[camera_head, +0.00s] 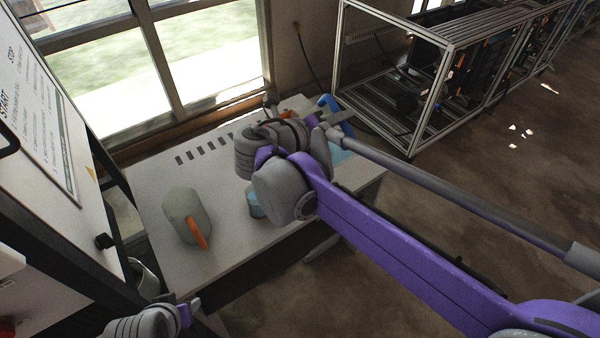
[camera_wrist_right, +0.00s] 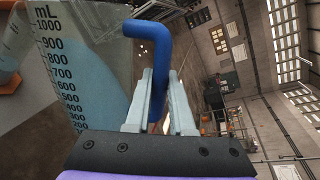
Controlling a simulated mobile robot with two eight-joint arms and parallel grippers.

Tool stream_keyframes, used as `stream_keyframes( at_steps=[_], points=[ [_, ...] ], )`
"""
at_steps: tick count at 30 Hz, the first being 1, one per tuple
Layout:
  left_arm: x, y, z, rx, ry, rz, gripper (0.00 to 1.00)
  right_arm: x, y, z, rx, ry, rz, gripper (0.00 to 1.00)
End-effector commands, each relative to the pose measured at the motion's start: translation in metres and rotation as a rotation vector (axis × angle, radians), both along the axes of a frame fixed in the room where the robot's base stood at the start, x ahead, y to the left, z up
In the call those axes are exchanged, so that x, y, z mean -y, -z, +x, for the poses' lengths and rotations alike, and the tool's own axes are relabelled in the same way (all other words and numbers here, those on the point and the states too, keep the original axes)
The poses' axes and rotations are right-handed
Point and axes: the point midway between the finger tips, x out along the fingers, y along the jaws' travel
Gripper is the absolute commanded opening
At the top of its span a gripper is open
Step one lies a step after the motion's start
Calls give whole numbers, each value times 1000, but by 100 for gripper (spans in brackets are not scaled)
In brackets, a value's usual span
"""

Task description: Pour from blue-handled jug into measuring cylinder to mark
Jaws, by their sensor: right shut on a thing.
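My right gripper (camera_wrist_right: 160,90) is shut on the blue handle of the blue-handled jug (camera_wrist_right: 157,35). The jug's clear body, with a black mL scale running up to 1000 and pale blue inside, fills the left of the right wrist view. In the head view the blue handle (camera_head: 336,108) shows beyond my right wrist, which hides much of the jug. I cannot tell whether the jug rests on the table. I cannot make out the measuring cylinder for certain; a small light-blue vessel (camera_head: 254,203) is partly hidden by my right arm. My left gripper (camera_head: 190,307) is at the lower left, its jaws unclear.
A grey-green jug with an orange handle (camera_head: 182,213) stands on the pale table (camera_head: 215,260). A small orange thing (camera_head: 287,114) is near the back edge. A board with printed text (camera_head: 35,110) stands at left. A metal frame rack (camera_head: 440,75) is behind at right.

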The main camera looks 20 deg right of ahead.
Motion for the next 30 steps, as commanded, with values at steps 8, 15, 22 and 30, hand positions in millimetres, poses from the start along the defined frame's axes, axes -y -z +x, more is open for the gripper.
stream_keyframes(
  at_steps=[8,15,22,30],
  points=[
    [0,7,-2,-4,0,0,50,3,10,-7,78,0,26,0],
    [0,1,0,-1,0,0,50,5,4,-14,130,1,44,0],
    [0,-19,6,11,0,0,50,15,-14,-39,359,0,126,0],
    [0,-29,9,18,0,0,50,20,-22,-54,509,0,184,0]
  ],
)
